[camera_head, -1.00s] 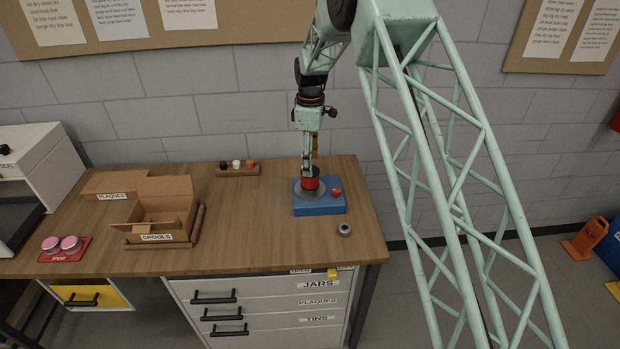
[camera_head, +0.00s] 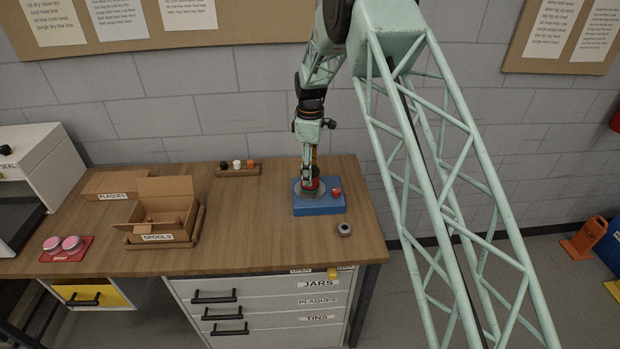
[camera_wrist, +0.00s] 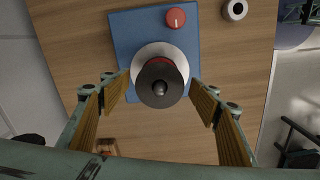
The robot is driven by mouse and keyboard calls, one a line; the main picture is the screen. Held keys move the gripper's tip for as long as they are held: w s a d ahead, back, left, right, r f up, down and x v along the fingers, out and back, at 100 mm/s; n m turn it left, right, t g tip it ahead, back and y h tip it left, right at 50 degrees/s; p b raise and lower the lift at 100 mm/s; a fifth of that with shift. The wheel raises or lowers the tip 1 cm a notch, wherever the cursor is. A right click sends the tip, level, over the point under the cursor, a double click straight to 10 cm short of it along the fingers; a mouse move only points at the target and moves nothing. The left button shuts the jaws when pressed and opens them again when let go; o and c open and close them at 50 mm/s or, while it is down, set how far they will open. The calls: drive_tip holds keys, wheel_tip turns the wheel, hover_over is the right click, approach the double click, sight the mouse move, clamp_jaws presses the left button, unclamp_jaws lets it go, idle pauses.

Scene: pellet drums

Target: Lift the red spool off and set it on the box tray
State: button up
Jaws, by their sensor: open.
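The red spool (camera_head: 313,184) sits on the round grey plate of a blue device (camera_head: 328,209) at the table's right. In the wrist view, its dark round top with a central knob (camera_wrist: 160,84) hides most of its red body. My gripper (camera_head: 309,173) is above and around the spool in the head view. In the wrist view, its open fingers (camera_wrist: 160,92) stand on either side of the spool, with gaps on both sides. The open cardboard box tray labelled SPOOLS (camera_head: 158,237) is at the table's left middle.
A red knob (camera_wrist: 176,17) is on the blue device, close to the spool. A small metal ring (camera_head: 345,229) lies in front. A closed PLAQUES box (camera_head: 112,196), a red tray with pink tins (camera_head: 66,254) and a rack of small caps (camera_head: 238,171) stand left.

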drive_tip(key=shift+f+p, duration=0.3)
drive_tip(key=shift+f, duration=1.25)
drive_tip(key=shift+c, duration=0.2)
drive_tip(key=c, duration=1)
drive_tip(key=shift+o, duration=0.2)
wheel_tip(320, 180, up, 18)
drive_tip(key=b, duration=0.2)
